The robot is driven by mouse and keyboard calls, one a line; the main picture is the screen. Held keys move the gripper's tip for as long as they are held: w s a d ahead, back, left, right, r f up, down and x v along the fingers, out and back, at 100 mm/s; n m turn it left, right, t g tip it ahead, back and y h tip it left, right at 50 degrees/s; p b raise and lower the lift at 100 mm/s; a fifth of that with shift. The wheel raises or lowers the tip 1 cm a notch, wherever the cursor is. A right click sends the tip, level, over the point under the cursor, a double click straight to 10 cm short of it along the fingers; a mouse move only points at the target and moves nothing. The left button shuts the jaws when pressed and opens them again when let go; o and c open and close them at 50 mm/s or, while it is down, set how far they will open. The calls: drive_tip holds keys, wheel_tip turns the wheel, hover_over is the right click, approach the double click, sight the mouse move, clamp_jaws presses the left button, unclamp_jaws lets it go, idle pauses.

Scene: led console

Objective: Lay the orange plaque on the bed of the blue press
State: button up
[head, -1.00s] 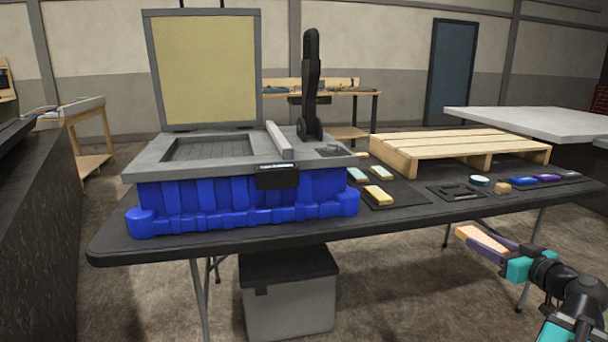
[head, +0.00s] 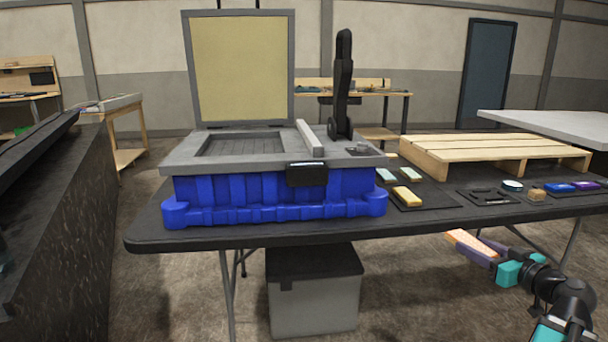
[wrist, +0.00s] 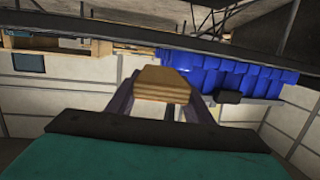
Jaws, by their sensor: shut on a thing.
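The blue press (head: 270,197) stands on the black table with its cream-panelled lid (head: 243,70) raised upright. Its grey recessed bed (head: 243,145) is open and looks empty. My gripper (head: 462,243) is shut on the orange plaque (head: 470,240), held in the air in front of the table's right part, lower than the table top and well right of the press. In the wrist view the plaque (wrist: 163,85) sits between my two fingers, and the blue press (wrist: 200,75) shows behind it. Part of the plaque is hidden by the fingers.
A black lever (head: 342,85) stands up at the press's right side. Several small blocks, one of them yellow (head: 407,197), lie right of it. A wooden pallet (head: 490,148) is behind them. The table's front edge (head: 420,231) lies between my gripper and the press.

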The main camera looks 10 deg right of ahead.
drive_tip(key=w+a+f+n+g+y, duration=0.15)
drive_tip(key=w+a, duration=0.25)
drive_tip(key=a, duration=0.4)
drive_tip(key=w+a+f+n+y, duration=0.2)
drive_tip(key=w+a+f+y, duration=0.15)
drive_tip(key=a, duration=0.45)
drive_tip(key=w+a+f+n+g+y, duration=0.1)
drive_tip(key=w+a+n+y, duration=0.1)
drive_tip(key=w+a, duration=0.35)
drive_tip(key=s+a+f+n+g+y, duration=0.1)
drive_tip(key=a+f+n+g+y, duration=0.1)
drive_tip(key=a, duration=0.8)
drive_tip(key=a+f+n+g+y, duration=0.2)
drive_tip(key=a+f, duration=0.1)
drive_tip(key=a, duration=0.8)
wheel_tip(320, 180, up, 17)
drive_tip(key=s+p, duration=0.1)
drive_tip(key=p, duration=2.3)
drive_tip(key=shift+s+f+y, duration=0.2)
drive_tip(key=shift+y, duration=0.2)
drive_tip(key=shift+a+g, duration=0.1)
drive_tip(key=shift+g, duration=0.15)
drive_tip(key=shift+d, duration=0.75)
